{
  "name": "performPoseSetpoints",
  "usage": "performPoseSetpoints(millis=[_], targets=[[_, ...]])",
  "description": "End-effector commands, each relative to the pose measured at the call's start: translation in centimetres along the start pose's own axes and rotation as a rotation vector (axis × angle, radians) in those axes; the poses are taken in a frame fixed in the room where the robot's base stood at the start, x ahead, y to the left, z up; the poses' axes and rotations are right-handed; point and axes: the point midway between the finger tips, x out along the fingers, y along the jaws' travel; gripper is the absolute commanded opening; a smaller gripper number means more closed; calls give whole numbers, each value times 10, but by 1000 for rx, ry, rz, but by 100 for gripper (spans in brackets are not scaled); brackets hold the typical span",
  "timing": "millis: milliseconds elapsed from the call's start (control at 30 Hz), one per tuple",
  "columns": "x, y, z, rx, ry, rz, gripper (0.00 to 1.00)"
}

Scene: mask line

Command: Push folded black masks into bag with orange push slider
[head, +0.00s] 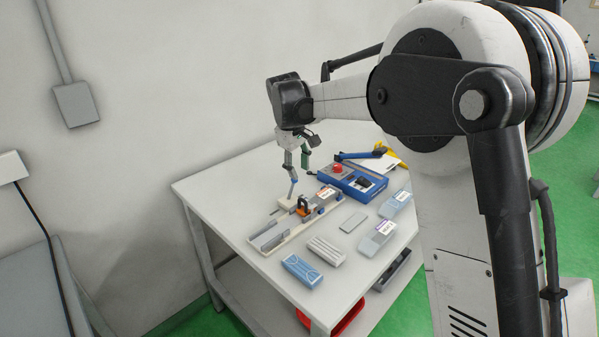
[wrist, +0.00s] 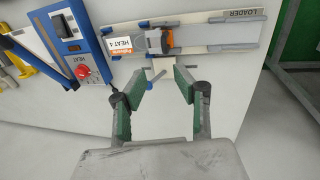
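The loader (wrist: 232,42) is a pale tray on the white table, and it also shows in the head view (head: 270,238). The orange push slider (wrist: 168,40) sits in its channel. A small dark grey piece (wrist: 153,41), possibly the folded black masks, lies against the slider's left side in the wrist view. A bag with an orange-and-white label (wrist: 119,43) is at the loader's left end; it also shows in the head view (head: 325,196). My gripper (wrist: 163,77) is open and empty, its green fingers apart beside the loader, short of the slider. It also shows above the table in the head view (head: 301,178).
A blue heat sealer (head: 352,181) with a red knob (head: 337,169) stands behind the loader. A blue pack (head: 302,271), a pale stack (head: 326,250), a grey block (head: 353,222) and labelled bags (head: 378,237) lie in front. The table's left end is clear.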

Motion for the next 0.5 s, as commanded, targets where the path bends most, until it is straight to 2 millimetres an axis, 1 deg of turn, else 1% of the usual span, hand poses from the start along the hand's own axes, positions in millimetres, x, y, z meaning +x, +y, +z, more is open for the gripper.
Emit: performPoseSetpoints(millis=[133, 267, 333, 367, 467, 500], targets=[[0, 0, 0, 0, 0, 0, 29], [1, -3, -1, -31, -3, 10, 11], [2, -10, -2, -103, -11, 29, 2], [4, -14, -2, -149, -17, 43, 0], [7, -31, -3, -358, -49, 101, 0], [8, -39, -3, -459, -67, 129, 0]])
